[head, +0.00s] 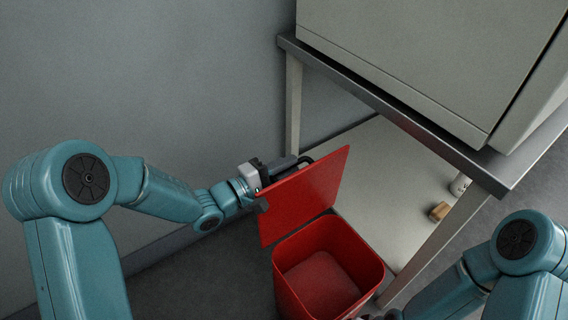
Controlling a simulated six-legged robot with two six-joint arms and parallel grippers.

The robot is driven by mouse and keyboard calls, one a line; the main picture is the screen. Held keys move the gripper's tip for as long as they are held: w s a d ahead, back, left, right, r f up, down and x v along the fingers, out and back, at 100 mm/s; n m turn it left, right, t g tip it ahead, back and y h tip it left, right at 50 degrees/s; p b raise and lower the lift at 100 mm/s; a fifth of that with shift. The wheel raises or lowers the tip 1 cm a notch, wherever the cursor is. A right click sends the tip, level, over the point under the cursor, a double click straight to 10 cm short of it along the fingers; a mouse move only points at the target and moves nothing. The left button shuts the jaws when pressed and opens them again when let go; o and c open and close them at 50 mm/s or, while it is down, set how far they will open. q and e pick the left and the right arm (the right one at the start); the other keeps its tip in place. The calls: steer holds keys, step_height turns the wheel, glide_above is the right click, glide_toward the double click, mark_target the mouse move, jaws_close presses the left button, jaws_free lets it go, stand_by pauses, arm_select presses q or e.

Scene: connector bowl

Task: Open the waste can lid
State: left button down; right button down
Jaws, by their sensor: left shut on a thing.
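The red waste can (372,268) stands on the floor at the lower middle of the head view. Its red lid (308,195) is swung up and stands steeply tilted at the can's far left side, so the empty-looking inside of the can shows. My left gripper (272,180) is at the lid's upper left edge, shut on the lid. Its fingertips are partly hidden behind the lid. My right arm comes in at the lower right, beside the can. Its gripper is not clearly visible.
A metal-edged table (400,115) with a large pale box-shaped unit (420,60) on it stands at the upper right. Its leg (440,245) is close to the can's right side. A lower shelf (375,185) holds a small tan object (439,212). A grey wall is behind.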

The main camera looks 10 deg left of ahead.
arm_select(q)
steer(key=c, duration=1.1)
jaws_free()
steer(key=shift+a+r, duration=0.1)
steer(key=shift+r, duration=0.2)
steer(key=shift+s, duration=0.1)
steer(key=shift+f, duration=0.1)
steer(key=shift+p+v, duration=1.75)
steer(key=shift+v, duration=6.35)
